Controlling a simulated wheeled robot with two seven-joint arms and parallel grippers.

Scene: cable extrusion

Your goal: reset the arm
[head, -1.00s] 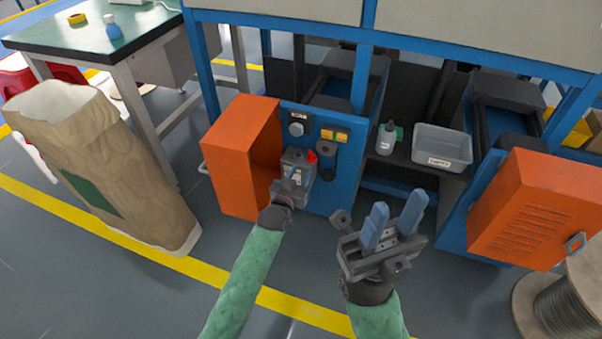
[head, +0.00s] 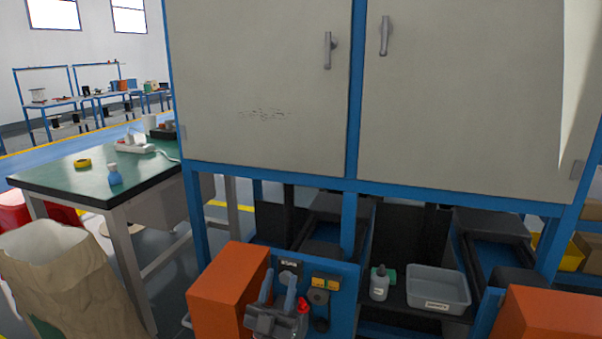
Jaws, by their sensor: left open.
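My left gripper (head: 278,288) is at the bottom of the head view, its two blue-grey fingers pointing up and spread apart with nothing between them. It overlaps the blue control panel (head: 345,282) beside the orange door (head: 226,286); I cannot tell whether it touches the panel. A red knob (head: 303,305) shows just right of its fingers. My right gripper is out of the picture.
The cabinet's pale upper doors (head: 265,90) fill the upper view. A bottle (head: 379,284) and a grey bin (head: 437,288) sit on a shelf to the right. A green-topped table (head: 85,178) and a brown sack (head: 62,270) stand at the left.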

